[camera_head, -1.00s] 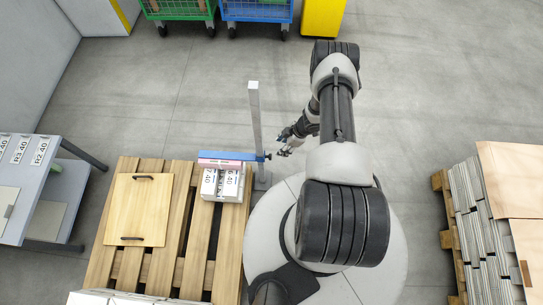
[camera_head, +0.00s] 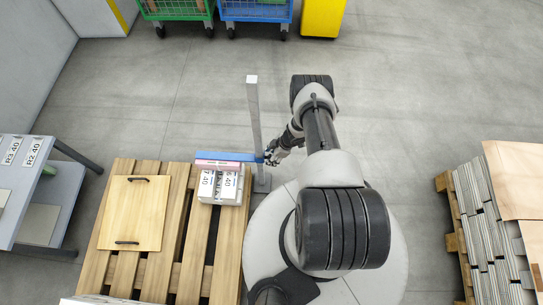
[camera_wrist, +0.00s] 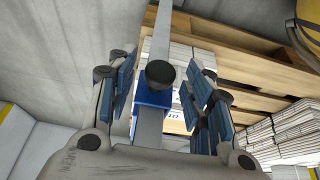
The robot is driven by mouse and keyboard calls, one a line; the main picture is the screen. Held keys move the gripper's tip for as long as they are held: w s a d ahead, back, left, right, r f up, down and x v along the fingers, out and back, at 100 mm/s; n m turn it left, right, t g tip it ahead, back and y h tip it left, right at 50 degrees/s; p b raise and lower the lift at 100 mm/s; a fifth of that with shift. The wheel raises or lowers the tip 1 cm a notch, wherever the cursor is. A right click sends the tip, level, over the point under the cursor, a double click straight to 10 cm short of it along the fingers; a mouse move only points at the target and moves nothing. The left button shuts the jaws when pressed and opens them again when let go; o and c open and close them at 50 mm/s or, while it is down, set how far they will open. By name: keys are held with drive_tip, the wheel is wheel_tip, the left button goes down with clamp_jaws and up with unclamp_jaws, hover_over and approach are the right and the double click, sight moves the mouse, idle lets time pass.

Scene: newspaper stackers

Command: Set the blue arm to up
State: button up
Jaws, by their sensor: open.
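My gripper (camera_head: 274,152) is just right of that end. In the wrist view, the open blue-padded fingers of my gripper (camera_wrist: 162,72) stand either side of the dark knob (camera_wrist: 160,73), with the blue arm (camera_wrist: 152,98) behind it. I cannot tell whether a finger touches the knob.
The newspaper bundle (camera_head: 221,186) rests on a wooden pallet (camera_head: 181,225) with a wooden board (camera_head: 134,212). A grey table (camera_head: 17,190) stands at left. Stacked papers (camera_head: 478,220) stand on a pallet at right. Blue (camera_head: 257,10) and green carts are at the back; the floor between is clear.

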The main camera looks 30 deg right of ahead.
drive_tip(key=shift+c, duration=0.6)
clamp_jaws()
wheel_tip(320, 180, up, 44)
drive_tip(key=p, duration=2.4)
drive_tip(key=shift+w+f+p, duration=0.15)
drive_tip(key=shift+f+p, duration=0.05)
drive_tip(key=shift+p, duration=0.2)
drive_tip(key=shift+w, duration=0.1)
unclamp_jaws()
drive_tip(key=shift+r, duration=0.1)
drive_tip(key=shift+o, duration=0.6)
drive_tip(key=shift+s, duration=0.2)
